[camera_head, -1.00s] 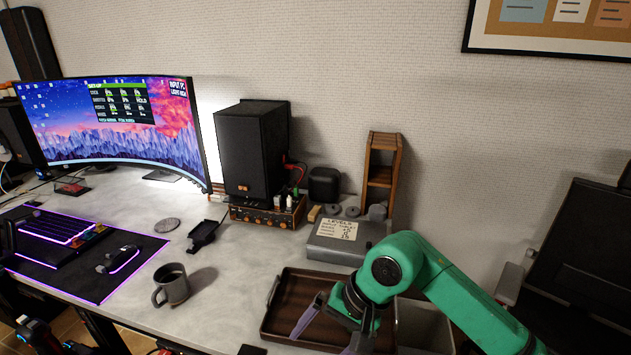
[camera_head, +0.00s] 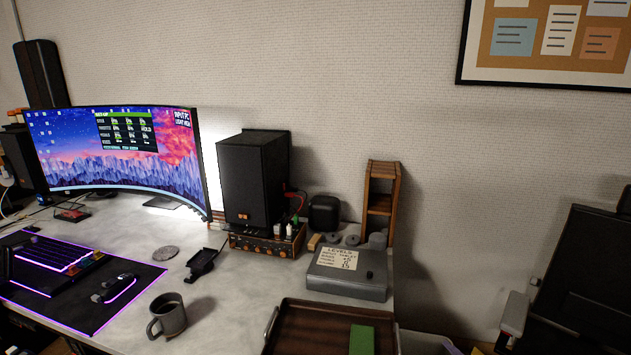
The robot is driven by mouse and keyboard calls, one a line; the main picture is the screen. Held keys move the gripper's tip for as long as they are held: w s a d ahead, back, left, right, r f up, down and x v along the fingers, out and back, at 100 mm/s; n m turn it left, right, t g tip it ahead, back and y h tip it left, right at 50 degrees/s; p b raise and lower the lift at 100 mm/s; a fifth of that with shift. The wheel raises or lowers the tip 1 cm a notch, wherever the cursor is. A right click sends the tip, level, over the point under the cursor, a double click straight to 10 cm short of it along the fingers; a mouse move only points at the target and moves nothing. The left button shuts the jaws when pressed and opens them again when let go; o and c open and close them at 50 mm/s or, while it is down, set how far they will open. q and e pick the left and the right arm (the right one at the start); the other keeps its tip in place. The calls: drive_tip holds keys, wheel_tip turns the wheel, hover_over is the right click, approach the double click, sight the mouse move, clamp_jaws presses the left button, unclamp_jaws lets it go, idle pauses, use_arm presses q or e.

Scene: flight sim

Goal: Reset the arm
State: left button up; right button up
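Neither of my grippers shows in the head view now, and no clear part of my arms is in sight. The desk (camera_head: 240,290) is in front of me. At its near right edge a brown tray (camera_head: 300,328) is cut off by the bottom of the picture. A green block (camera_head: 362,339) stands in the tray or just in front of it; I cannot tell which, as its lower part is cut off.
A dark mug (camera_head: 168,318), a black stand (camera_head: 201,263) and a grey box with a paper label (camera_head: 347,275) are on the desk. A speaker (camera_head: 252,183), a monitor (camera_head: 115,150) and a wooden rack (camera_head: 381,200) stand behind. A black chair (camera_head: 580,275) is at the right.

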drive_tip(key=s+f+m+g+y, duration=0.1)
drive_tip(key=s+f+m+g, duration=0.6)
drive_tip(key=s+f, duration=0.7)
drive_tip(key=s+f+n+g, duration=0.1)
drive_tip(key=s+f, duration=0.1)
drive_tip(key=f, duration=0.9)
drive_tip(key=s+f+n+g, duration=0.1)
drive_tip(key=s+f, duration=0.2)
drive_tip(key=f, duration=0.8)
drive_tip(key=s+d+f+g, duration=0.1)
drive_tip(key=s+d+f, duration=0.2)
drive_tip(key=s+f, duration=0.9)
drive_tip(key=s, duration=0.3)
drive_tip(key=shift+p, duration=0.35)
